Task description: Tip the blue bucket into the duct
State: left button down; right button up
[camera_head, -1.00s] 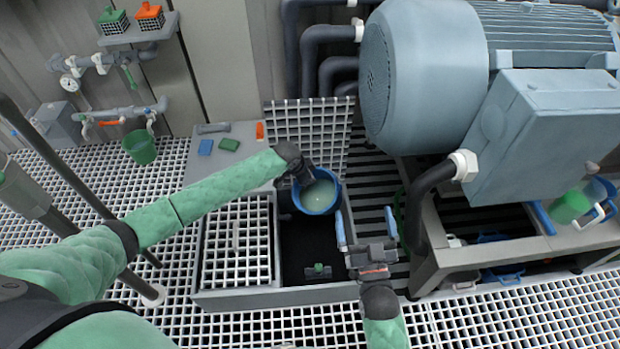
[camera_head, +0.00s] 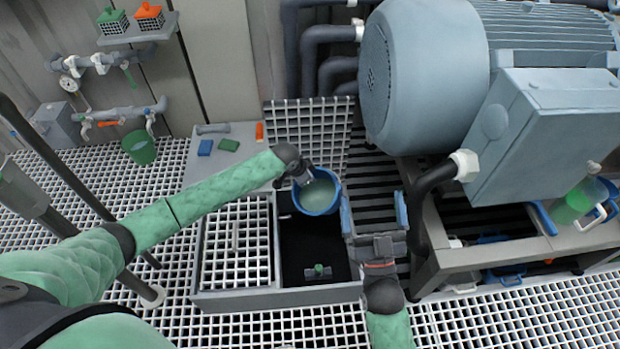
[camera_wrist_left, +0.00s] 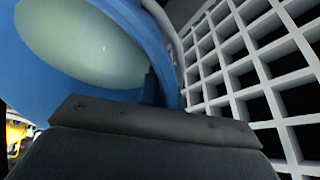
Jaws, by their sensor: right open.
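The blue bucket (camera_head: 332,207), with pale greenish liquid inside, is over the back of the open duct (camera_head: 280,298). Its mouth faces up toward the head camera, and I cannot tell its exact tilt. My left gripper (camera_head: 304,180) is shut on the bucket at its upper left side; the fingertips are partly hidden. The bucket's rim and liquid also show close up in the left wrist view (camera_wrist_left: 85,40). My right gripper (camera_head: 374,212) is open and empty, to the right of the bucket and apart from it. The duct's inside is dark, with a small green-topped fitting (camera_head: 318,270).
A grating panel (camera_head: 235,250) covers the left part of the duct frame, and another (camera_head: 305,125) stands upright behind. A large motor (camera_head: 425,80) and a bench (camera_head: 510,258) crowd the right. A green bucket (camera_head: 140,147) stands far left. Grating floor lies open in front.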

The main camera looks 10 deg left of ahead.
pick_arm(q)
jog(key=shift+r+b, duration=0.1)
jog(key=shift+b, duration=0.2)
jog(key=shift+t, duration=0.4)
jog(key=shift+s+a+t+h+b, duration=0.15)
jog(key=shift+t+h+b, duration=0.2)
jog(key=shift+t+h, duration=0.2)
jog(key=shift+r+t+h, duration=0.35)
pick_arm(e)
jog(key=r, duration=0.1)
jog(key=s+r+t, duration=0.1)
jog(key=r, duration=0.1)
jog(key=s+d+r+t, duration=0.1)
jog(key=r, duration=0.1)
jog(key=shift+r+y, duration=0.2)
jog(key=shift+y, duration=0.2)
jog(key=shift+r, duration=0.1)
